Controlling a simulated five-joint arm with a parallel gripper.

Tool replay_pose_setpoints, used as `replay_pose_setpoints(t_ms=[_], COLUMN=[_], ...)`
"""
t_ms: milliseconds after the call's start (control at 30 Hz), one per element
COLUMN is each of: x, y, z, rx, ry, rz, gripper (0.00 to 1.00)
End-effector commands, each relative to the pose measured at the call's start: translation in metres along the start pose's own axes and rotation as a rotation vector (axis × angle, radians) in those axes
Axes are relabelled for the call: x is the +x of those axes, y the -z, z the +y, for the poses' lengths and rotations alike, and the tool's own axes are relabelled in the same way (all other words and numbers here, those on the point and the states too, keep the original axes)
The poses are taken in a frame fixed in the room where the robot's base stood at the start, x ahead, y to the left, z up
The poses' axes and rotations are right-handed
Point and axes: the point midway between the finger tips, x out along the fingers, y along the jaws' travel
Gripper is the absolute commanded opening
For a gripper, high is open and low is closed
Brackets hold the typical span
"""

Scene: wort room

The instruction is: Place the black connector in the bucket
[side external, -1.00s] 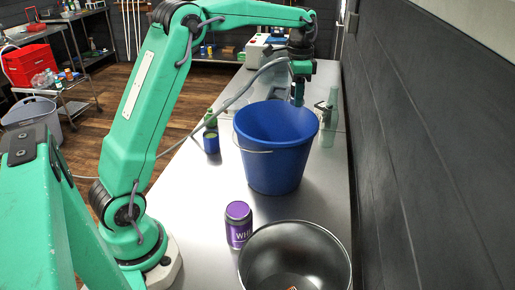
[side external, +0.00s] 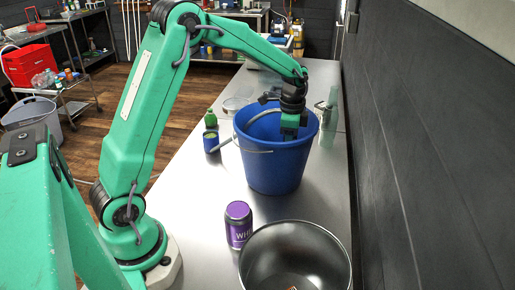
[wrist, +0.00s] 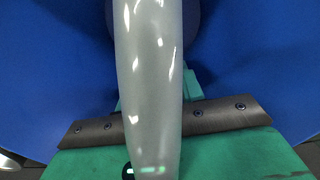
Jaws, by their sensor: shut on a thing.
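The blue bucket (side external: 276,165) stands upright on the steel bench, and its blue inside wall (wrist: 50,70) fills much of the wrist view. My gripper (side external: 289,134) points down in the mouth of the bucket, toward its right side. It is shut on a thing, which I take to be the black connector. The connector cannot be made out clearly in either view: the bucket's front wall and the hand hide it in the side view. A pale grey hose of my arm covers the middle of the wrist view and hides the fingertips.
A purple-lidded jar (side external: 238,224) and a dark metal bowl (side external: 262,262) stand on the bench (side external: 205,225) nearer the camera. A green bottle (side external: 210,119) and a blue cup (side external: 211,142) stand left of the bucket. Clear glassware (side external: 329,115) stands to its right, near the dark wall (side external: 425,150).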

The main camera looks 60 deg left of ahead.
Motion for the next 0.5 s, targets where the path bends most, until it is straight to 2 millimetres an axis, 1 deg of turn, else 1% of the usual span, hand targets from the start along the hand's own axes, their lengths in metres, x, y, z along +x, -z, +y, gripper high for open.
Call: replay_pose_setpoints(t_ms=[167,500], x=[0.008,0.053], y=[0.0,-0.001], z=[0.0,0.0], rx=[0.0,-0.001], ry=[-0.002,-0.002], rz=[-0.001,-0.002], gripper=[0.11,0.11])
